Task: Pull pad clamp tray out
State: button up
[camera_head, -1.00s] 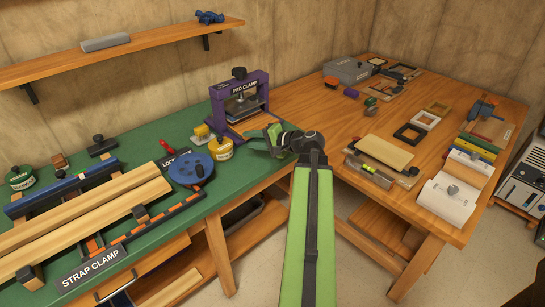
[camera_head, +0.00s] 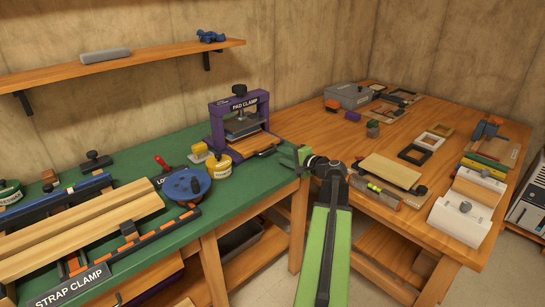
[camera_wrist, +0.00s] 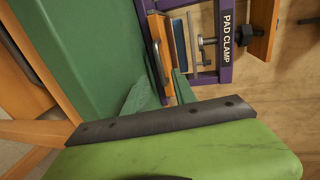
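The pad clamp is a purple frame (camera_head: 212,127) with a black knob, standing at the right end of the green bench top. Its wooden tray (camera_head: 255,143) sticks out at the front right, with a dark bar handle (camera_head: 268,152). The wrist view shows the tray (camera_wrist: 160,28) and its grey handle (camera_wrist: 158,62) just beyond my fingertips. My gripper (camera_head: 290,156) is to the right of the handle, apart from it in the head view. In the wrist view its two green fingers (camera_wrist: 162,92) are spread, with nothing clearly held between them.
The strap clamp (camera_head: 75,285) fills the bench's left. A wooden table (camera_head: 310,120) with frames, blocks and a grey box (camera_head: 348,95) is on the right.

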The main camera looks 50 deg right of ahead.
jog(key=b+x, duration=0.1)
jog(key=x, duration=0.5)
jog(key=shift+w+f, duration=0.1)
jog(key=shift+w, duration=0.15)
grip_shut()
dwell(1.0)
